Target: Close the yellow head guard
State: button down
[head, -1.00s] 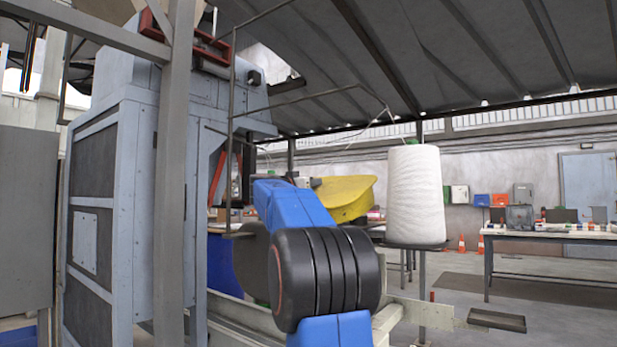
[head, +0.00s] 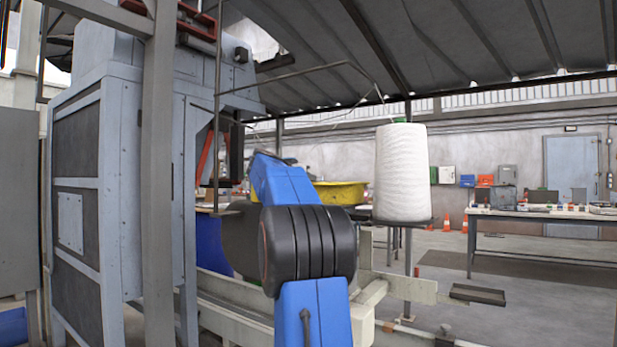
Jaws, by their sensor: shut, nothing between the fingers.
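The yellow head guard (head: 340,192) shows in the head view just right of my blue arm, beyond it and left of the white thread cone. Its upper rim looks close to level. Its left part and underside are hidden by my arm and its black joint, so I cannot tell whether it is fully shut. My gripper is hidden behind my own arm, and any contact with the guard cannot be seen.
A large white thread cone (head: 403,172) stands on a plate on a post right of my arm. A grey machine cabinet (head: 125,190) and a steel post (head: 158,200) fill the left. A pale rail (head: 405,288) runs low behind my arm. A workbench (head: 540,214) stands at the right.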

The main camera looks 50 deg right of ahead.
jog(key=shift+a, duration=0.1)
dwell(0.4)
jog(key=s+a+r, duration=0.1)
jog(key=a+r, duration=0.1)
jog(key=a, duration=1.5)
jog(key=shift+s+r, duration=0.15)
jog(key=shift+s, duration=0.05)
